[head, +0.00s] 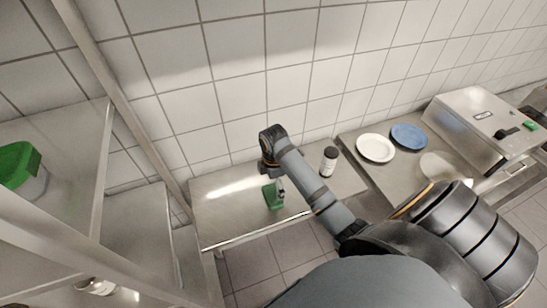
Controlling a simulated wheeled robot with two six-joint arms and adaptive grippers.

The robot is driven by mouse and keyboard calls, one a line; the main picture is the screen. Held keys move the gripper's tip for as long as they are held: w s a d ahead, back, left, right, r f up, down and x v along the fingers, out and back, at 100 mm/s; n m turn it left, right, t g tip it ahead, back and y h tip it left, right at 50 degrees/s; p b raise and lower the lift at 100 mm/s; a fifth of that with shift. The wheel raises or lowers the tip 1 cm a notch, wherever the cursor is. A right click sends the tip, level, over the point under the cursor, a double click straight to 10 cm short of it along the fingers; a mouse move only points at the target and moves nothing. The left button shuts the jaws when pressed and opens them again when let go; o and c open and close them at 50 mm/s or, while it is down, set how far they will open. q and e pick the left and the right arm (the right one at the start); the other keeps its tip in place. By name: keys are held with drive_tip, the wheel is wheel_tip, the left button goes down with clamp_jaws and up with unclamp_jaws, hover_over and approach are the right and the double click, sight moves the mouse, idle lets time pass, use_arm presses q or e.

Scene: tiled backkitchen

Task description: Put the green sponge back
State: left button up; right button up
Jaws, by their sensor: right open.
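A green block (273,198), which looks like the green sponge, is at the metal table (225,212) in the middle of the head view. My right gripper (276,186) points down right at this block and is open. The wrist and fingers hide part of the block, and I cannot tell whether the fingers touch it. My left gripper is not in view.
A dark-capped bottle (329,161) stands right of my right gripper. A white plate (375,148) and a blue plate (408,137) lie on the right counter beside a metal machine (470,125). A green-lidded container (20,167) is on the left shelf. The table's left part is clear.

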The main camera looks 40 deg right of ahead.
sight(274, 193)
wheel_tip(274, 193, up, 7)
drive_tip(key=p, duration=0.1)
drive_tip(key=shift+f, duration=0.2)
drive_tip(key=shift+s+f, duration=0.1)
